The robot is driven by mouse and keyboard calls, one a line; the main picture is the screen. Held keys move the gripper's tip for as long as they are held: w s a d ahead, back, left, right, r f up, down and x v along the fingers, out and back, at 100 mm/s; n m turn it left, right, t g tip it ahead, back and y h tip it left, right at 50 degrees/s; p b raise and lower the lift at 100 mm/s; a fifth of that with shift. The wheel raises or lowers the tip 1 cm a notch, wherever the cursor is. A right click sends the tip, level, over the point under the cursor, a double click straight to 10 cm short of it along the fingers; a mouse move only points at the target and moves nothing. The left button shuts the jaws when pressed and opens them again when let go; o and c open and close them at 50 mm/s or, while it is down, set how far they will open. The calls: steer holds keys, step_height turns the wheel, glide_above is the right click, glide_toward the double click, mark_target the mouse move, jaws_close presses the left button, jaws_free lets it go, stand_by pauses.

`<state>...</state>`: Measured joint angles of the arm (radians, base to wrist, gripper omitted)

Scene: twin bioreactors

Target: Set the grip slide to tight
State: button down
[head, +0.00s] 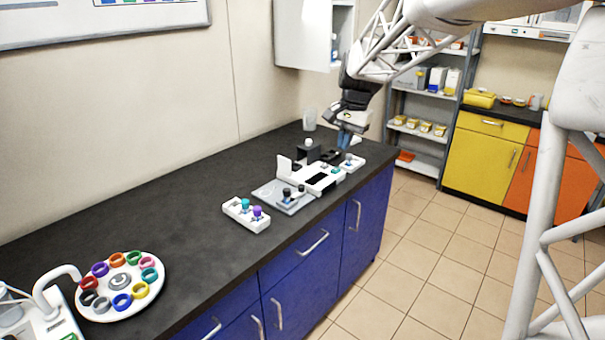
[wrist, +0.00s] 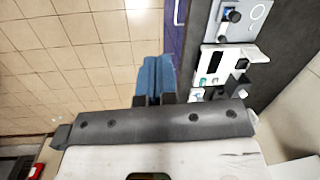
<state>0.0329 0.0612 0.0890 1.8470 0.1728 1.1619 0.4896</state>
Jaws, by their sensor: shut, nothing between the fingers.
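My gripper (head: 345,139) has blue fingers and is shut and empty. It is above the far right end of the bench equipment, near a small white rack (head: 352,163). In the wrist view my gripper (wrist: 153,72) points away from the camera, its fingers side by side. A white device (head: 313,180) with a dark panel stands on the bench; it also shows in the wrist view (wrist: 231,53), right of the fingers. A black block (head: 308,152) with a white knob stands behind it. I cannot tell which part is the grip slide, or its setting.
A grey plate (head: 268,194) with dark-capped parts adjoins the device. A white rack (head: 237,216) with teal and purple caps stands to its left. A round tray (head: 119,312) of coloured rings is at the near left. The black bench (head: 180,215) between is clear. A clear cup (head: 309,119) stands behind.

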steer(key=w+f+m+g+y, duration=0.1)
steer(key=w+f+m, duration=0.4)
steer(key=w, duration=1.2)
steer(key=g+y, duration=0.1)
glide_toward(312, 185)
steer(key=d+r, duration=0.1)
steer(key=w+d+r, duration=0.1)
steer(key=r, duration=0.1)
steer(key=shift+w+r, duration=0.1)
steer(key=shift+r, duration=0.05)
steer(key=x, duration=1)
steer(key=shift+s+a, duration=0.65)
steer(key=shift+a, duration=0.25)
steer(key=shift+s+a, duration=0.45)
steer(key=shift+a, duration=0.35)
steer(key=shift+a, duration=0.1)
